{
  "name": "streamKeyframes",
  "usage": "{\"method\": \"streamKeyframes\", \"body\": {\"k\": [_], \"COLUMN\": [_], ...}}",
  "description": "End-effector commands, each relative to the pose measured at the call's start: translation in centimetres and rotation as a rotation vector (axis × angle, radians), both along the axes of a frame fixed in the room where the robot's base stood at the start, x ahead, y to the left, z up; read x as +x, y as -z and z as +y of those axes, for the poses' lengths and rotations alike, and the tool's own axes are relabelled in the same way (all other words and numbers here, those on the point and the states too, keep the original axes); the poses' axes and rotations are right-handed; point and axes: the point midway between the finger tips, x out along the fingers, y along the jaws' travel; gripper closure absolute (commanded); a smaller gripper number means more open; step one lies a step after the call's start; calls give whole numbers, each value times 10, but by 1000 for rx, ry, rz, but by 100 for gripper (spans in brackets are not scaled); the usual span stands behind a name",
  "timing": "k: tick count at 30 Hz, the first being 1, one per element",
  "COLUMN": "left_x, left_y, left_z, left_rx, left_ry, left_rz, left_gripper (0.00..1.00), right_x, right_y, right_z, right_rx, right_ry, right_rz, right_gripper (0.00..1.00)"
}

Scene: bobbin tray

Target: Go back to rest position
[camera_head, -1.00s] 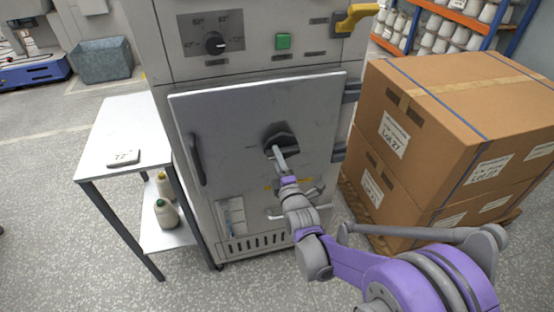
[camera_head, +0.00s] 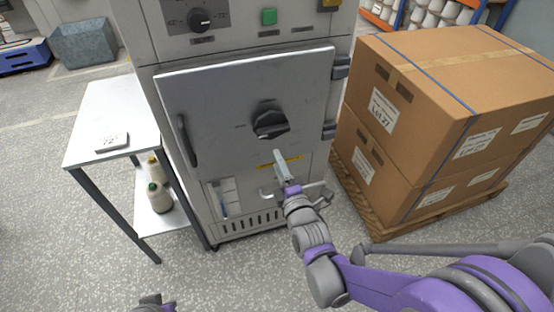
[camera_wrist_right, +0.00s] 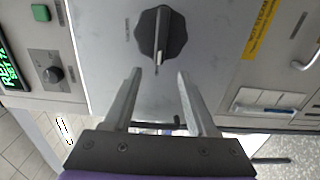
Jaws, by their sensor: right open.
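My right gripper (camera_head: 281,165) is in front of the lower part of the grey machine's door (camera_head: 215,100), below the black door knob (camera_head: 270,122). In the right wrist view its two fingers (camera_wrist_right: 158,95) are spread with nothing between them. The black knob (camera_wrist_right: 160,33) shows just beyond the fingertips there, apart from them. The door is closed against the machine. A dark bit at the bottom edge of the head view (camera_head: 155,302) seems to be part of my left arm; its fingers are not clearly seen.
Stacked cartons (camera_head: 440,90) on a pallet (camera_head: 385,218) stand to the right. Speckled floor in front is open.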

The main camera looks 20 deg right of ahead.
Motion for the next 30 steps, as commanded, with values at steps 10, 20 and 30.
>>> {"method": "streamKeyframes", "body": {"k": [10, 20, 30], "left_x": [0, 7, 19], "left_y": [-9, -78, -128], "left_z": [0, 0, 0], "left_rx": [0, 0, 0], "left_ry": [0, 0, 0], "left_rz": [-3, -25, -49], "left_gripper": [100, 100, 100], "right_x": [-5, -97, -217], "right_y": [-7, -29, -40], "right_z": [0, -11, -25], "right_rx": [76, 813, 1346], "right_ry": [-2, 245, 812], "right_rz": [57, 597, 866], "right_gripper": [43, 43, 43]}}
